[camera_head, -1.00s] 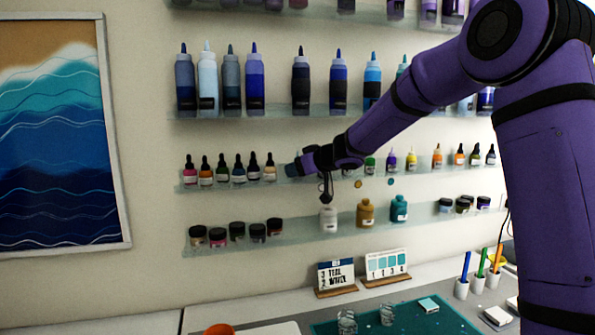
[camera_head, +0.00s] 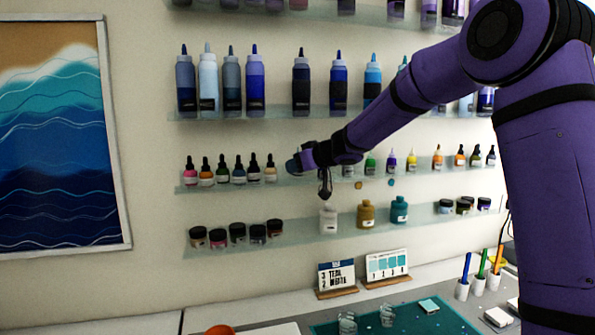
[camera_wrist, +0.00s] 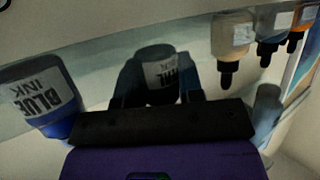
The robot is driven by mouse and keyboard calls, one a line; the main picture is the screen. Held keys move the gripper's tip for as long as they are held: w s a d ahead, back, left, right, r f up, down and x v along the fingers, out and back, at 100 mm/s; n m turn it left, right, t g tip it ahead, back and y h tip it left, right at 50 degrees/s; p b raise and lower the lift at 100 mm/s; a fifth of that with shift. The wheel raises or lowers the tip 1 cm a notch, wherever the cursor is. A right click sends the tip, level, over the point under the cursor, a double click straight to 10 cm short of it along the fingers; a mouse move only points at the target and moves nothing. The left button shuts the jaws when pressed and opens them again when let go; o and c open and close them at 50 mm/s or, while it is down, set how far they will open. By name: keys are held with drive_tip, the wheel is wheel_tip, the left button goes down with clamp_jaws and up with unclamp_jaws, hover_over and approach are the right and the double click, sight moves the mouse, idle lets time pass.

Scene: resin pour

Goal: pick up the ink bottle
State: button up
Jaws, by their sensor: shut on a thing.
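In the wrist view a dark bottle (camera_wrist: 158,68) with a white label, partly readable as "…AL", sits between the fingers of my gripper (camera_wrist: 158,88). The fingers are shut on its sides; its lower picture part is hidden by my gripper. In the head view my gripper (camera_head: 300,163) is at the dropper-bottle shelf (camera_head: 283,181), just right of the left group of bottles. The held bottle is hardly visible there. A bottle labelled "BLUE INK" (camera_wrist: 42,98) stands apart on the left of the wrist view.
Several dropper bottles (camera_wrist: 232,38) are close on the right in the wrist view. A lower shelf holds a white bottle (camera_head: 328,219), a gold bottle (camera_head: 366,213) and a teal bottle (camera_head: 399,209). Tall bottles (camera_head: 301,85) stand on the shelf above. A teal mat (camera_head: 452,318) lies on the table.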

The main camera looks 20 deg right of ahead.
wheel_tip(320, 180, up, 2)
drive_tip(key=shift+r, duration=0.1)
drive_tip(key=s+d, duration=0.3)
drive_tip(key=s, duration=0.4)
drive_tip(key=s+d+r, duration=0.1)
drive_tip(key=s+d, duration=0.3)
drive_tip(key=s, duration=0.3)
drive_tip(key=shift+s+r, duration=0.15)
drive_tip(key=shift+s, duration=0.05)
drive_tip(key=shift+d, duration=0.1)
drive_tip(key=o, duration=0.3)
drive_tip(key=shift+c, duration=1.4)
